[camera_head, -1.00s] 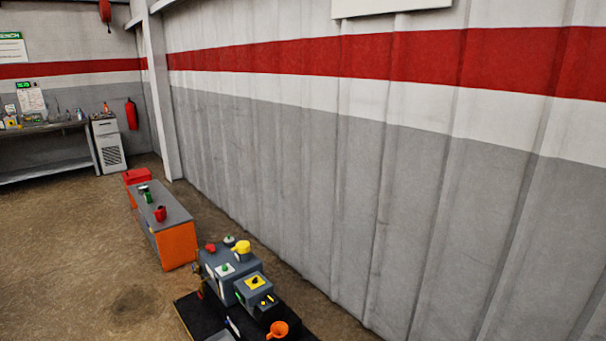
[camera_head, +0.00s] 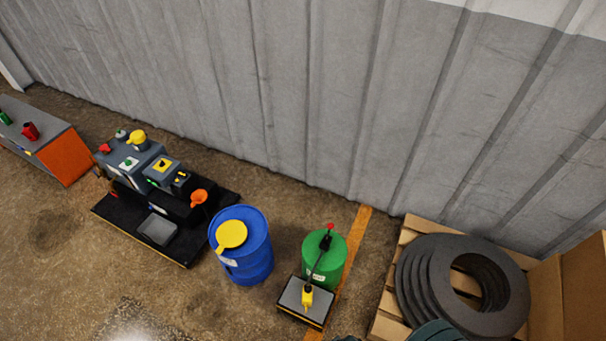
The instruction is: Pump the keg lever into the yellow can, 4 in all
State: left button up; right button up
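A green keg (camera_head: 336,262) stands on the floor at the lower middle. A dark pump lever with a red tip (camera_head: 327,238) rises from its top. A thin dark hose or spout runs from the pump down toward a small yellow can (camera_head: 307,296). The can sits on a low grey-topped stand (camera_head: 291,300) in front of the keg. Whether the spout enters the can is too small to tell. Neither of my grippers can be made out in this view.
A blue drum (camera_head: 252,262) with a yellow funnel-like lid (camera_head: 231,234) stands left of the keg. A machine on a black base (camera_head: 180,245) is further left. A pallet (camera_head: 388,312) with dark rings (camera_head: 415,285) is at right. The corrugated wall is behind.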

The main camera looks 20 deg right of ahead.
aim_at(331, 225)
jog(key=z, duration=0.45)
jog(key=i+z, duration=0.15)
jog(key=z, duration=0.25)
jog(key=j+z, duration=0.1)
jog(key=z, duration=0.35)
jog(key=i+j+z, duration=0.1)
jog(key=z, duration=0.75)
jog(key=i+j, duration=0.05)
jog(key=j, duration=0.05)
